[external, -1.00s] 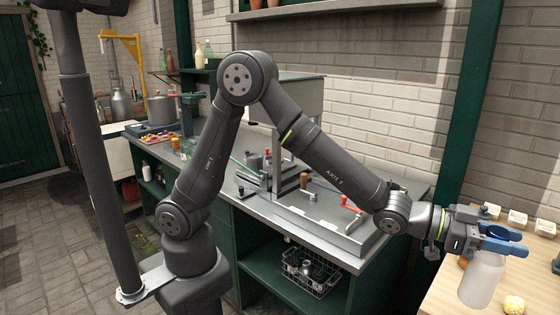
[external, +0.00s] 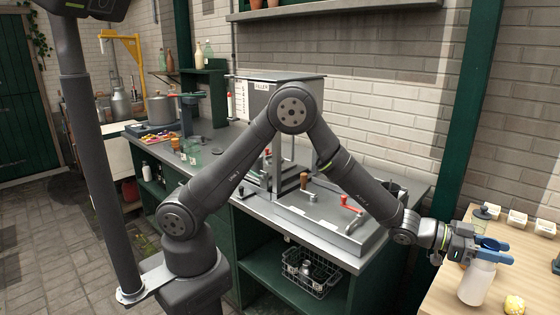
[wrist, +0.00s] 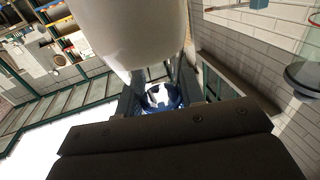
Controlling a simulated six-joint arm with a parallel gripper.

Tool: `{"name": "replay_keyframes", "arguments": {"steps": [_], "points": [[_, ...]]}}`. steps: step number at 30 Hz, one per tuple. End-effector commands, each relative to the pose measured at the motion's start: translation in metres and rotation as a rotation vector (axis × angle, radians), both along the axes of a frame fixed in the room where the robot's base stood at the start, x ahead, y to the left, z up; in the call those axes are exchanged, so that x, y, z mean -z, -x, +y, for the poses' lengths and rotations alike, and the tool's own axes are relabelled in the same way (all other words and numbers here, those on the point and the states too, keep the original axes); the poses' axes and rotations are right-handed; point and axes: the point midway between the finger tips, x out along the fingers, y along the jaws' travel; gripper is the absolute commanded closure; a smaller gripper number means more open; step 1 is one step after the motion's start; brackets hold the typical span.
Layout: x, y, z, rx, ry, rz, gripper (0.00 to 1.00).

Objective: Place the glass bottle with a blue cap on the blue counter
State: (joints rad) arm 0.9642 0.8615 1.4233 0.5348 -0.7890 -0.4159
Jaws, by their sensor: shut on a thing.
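My gripper (external: 492,252) is shut on a whitish bottle (external: 477,284), around its neck, at the right of the external view. The bottle hangs nearly upright, over or on the wooden tabletop; I cannot tell whether its base touches. In the wrist view the pale bottle body (wrist: 130,32) fills the top, with its blue cap (wrist: 162,96) between the fingers. In the external view the fingers hide most of the cap. I cannot clearly make out a blue counter; the long worktop (external: 215,150) is grey over green cabinets.
The wooden table (external: 440,298) carries a yellow lump (external: 514,304), small white boxes (external: 518,219) and a clear jar with a dark lid (external: 482,216). A filler machine (external: 262,92) and a red-handled lever (external: 350,203) stand on the grey worktop.

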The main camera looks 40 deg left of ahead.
Motion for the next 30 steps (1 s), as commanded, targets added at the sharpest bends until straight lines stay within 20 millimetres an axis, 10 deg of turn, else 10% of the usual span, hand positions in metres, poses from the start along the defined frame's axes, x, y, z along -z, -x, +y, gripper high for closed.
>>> {"name": "replay_keyframes", "arguments": {"steps": [14,15,18,30], "points": [[0.015,0.000,0.000,0.001,0.003,-0.002,1.00],[0.017,0.000,0.000,0.001,0.001,-0.001,0.63],[0.017,0.000,0.000,0.000,0.001,-0.001,0.43],[0.014,0.001,0.003,0.000,-0.001,-0.001,0.43]]}}
